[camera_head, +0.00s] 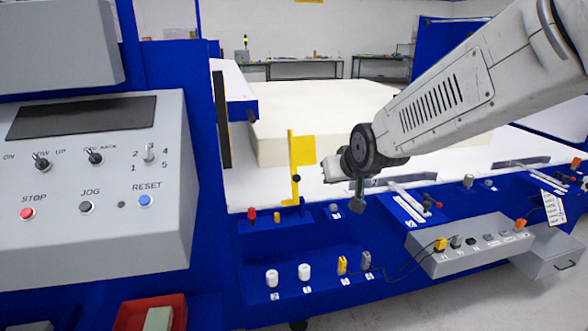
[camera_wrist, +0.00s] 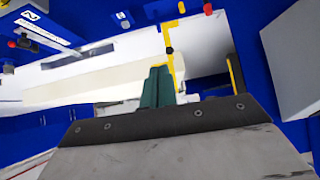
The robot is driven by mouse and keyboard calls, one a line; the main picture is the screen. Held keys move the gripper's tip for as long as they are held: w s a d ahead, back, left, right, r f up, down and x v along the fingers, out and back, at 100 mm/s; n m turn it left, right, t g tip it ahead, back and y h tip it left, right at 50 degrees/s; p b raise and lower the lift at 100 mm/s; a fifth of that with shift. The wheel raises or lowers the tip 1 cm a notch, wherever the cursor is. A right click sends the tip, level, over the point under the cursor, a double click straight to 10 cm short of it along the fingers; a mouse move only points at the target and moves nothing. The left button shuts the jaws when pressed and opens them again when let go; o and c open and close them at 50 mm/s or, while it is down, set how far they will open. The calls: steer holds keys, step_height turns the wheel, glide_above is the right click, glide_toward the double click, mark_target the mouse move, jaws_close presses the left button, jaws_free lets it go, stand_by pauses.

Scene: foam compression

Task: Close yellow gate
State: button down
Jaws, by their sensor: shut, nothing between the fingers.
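The yellow gate (camera_head: 303,148) is an upright post with a flat plate at its upper right. It stands at the front edge of the white machine bed, and a black knob (camera_head: 296,179) sits low on its post. My gripper (camera_head: 357,204) hangs to the right of the gate, apart from it in the picture, with its fingers together and empty. The black knob (camera_wrist: 169,50) shows just above the fingertips.
A large cream foam block (camera_head: 310,115) lies on the bed behind the gate. Red and yellow knobs stand in front of the gate on the blue panel (camera_head: 320,275). A grey control box (camera_head: 95,180) is at the left. Metal levers (camera_head: 408,196) are to the right.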

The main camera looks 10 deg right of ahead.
steer(key=w+a+f+t, duration=0.1)
steer(key=w+f+t, duration=0.1)
steer(key=w, duration=0.5)
steer(key=w+f+t, duration=0.2)
steer(key=w+t, duration=0.1)
steer(key=w, duration=0.3)
steer(key=t, duration=0.9)
glide_toward(293, 158)
step_height(293, 158, up, 4)
steer(key=w, duration=0.2)
steer(key=shift+w+f, duration=0.25)
steer(key=shift+w, duration=0.3)
steer(key=shift+w+f, duration=0.25)
steer(key=shift+w, duration=0.25)
steer(key=shift+w+f, duration=0.15)
steer(key=shift+w, duration=0.4)
steer(key=shift+a, duration=0.1)
